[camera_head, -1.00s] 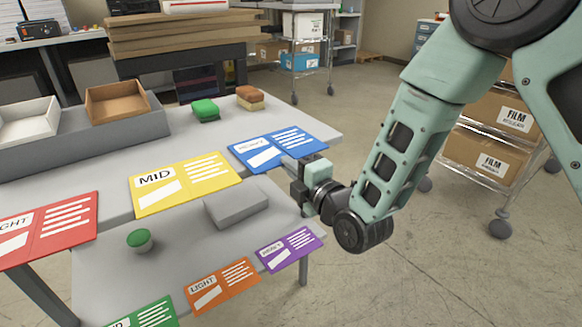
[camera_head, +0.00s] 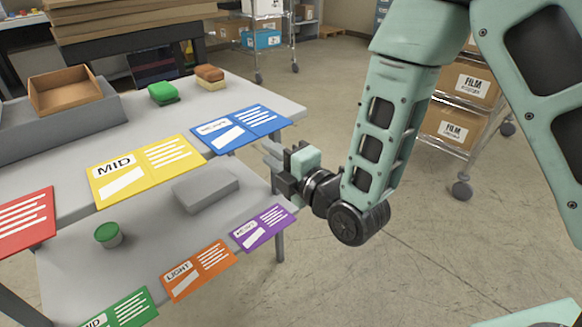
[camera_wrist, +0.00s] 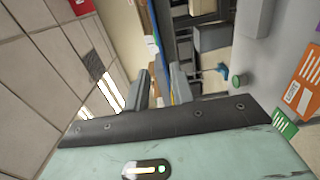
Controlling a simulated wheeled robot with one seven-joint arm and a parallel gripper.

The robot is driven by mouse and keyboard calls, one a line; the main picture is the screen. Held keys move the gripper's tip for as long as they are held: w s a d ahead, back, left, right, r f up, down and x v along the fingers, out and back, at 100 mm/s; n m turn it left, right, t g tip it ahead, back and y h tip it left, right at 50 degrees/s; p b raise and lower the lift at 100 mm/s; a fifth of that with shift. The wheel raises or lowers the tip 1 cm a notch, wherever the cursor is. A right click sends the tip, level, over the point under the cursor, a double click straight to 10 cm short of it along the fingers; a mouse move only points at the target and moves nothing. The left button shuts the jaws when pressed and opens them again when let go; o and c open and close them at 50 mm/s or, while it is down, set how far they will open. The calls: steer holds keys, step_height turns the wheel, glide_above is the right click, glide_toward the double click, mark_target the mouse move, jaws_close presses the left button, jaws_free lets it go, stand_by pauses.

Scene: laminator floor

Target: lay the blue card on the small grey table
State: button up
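The blue card (camera_head: 241,128) lies flat at the right front edge of the long grey table (camera_head: 140,118), beside the yellow card (camera_head: 146,168). A smaller, lower grey surface (camera_head: 150,222), seemingly the small grey table, stands in front. It bears a grey block (camera_head: 205,189), a green-topped round piece (camera_head: 108,235) and several cards along its front edge. My gripper (camera_head: 270,156) is just in front of the blue card, near its right end, apart from it in the picture. In the wrist view my gripper (camera_wrist: 162,84) has its fingers apart; thin yellow and blue edges show beyond the gap.
Purple (camera_head: 262,228), orange (camera_head: 199,270) and green (camera_head: 120,308) cards line the lower table's front. A red card (camera_head: 27,222) lies at left. A grey tray with a brown box (camera_head: 64,92) stands behind. Open floor lies to the right, with a film-box cart (camera_head: 455,120) beyond.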

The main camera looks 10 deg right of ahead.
steer(key=p+v, duration=0.6)
steer(key=p, duration=0.2)
steer(key=shift+d, duration=0.1)
steer(key=s+d+r+m+g+h, duration=0.3)
steer(key=s+m+g, duration=0.4)
steer(key=s, duration=0.3)
steer(key=s+d+r+m+g+h, duration=0.4)
steer(key=s+r+m+g+h, duration=0.2)
steer(key=s+m+g, duration=0.2)
steer(key=s+m, duration=0.2)
steer(key=shift+s+r, duration=0.4)
